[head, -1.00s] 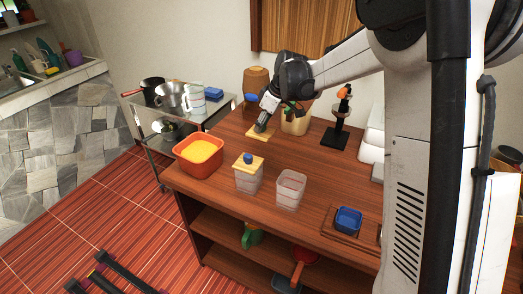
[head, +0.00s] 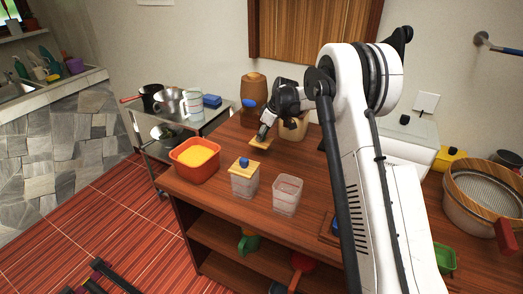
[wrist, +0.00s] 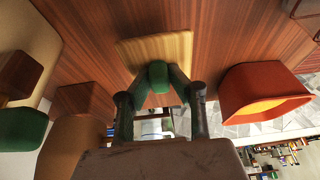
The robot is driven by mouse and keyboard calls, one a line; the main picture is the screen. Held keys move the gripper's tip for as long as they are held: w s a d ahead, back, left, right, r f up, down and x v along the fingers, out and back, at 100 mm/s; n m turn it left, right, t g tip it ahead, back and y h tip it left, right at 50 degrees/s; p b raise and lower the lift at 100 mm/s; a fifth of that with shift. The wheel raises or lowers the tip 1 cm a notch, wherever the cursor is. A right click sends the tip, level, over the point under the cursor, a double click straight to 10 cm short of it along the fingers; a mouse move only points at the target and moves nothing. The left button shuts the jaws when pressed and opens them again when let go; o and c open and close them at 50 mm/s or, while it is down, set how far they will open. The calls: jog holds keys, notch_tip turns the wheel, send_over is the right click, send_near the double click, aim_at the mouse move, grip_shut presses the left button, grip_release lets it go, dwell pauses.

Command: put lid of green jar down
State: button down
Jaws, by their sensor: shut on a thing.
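My gripper (head: 263,133) is shut on the green knob (wrist: 158,77) of a square, light wooden lid (wrist: 158,48). In the head view the lid (head: 260,143) is low over the brown wooden counter, behind the jars; I cannot tell whether it touches the wood. Both fingers clasp the knob from its sides, and the lid looks close to level. A clear jar without a lid (head: 287,195) stands near the front edge. Left of it stands a clear jar (head: 244,184) with a wooden lid and blue knob. Which jar is the green one is not clear.
An orange bin with yellow inside (head: 196,160) stands at the counter's left end. A brown canister (head: 254,88) and a tan canister (head: 292,128) stand close behind my gripper. Bare counter lies between the lid and the front jars.

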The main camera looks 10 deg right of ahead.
aim_at(262, 154)
jog(key=shift+f, duration=2.95)
jog(key=shift+f, duration=0.2)
jog(key=c, duration=1.6)
grip_release()
jog(key=shift+r, duration=0.1)
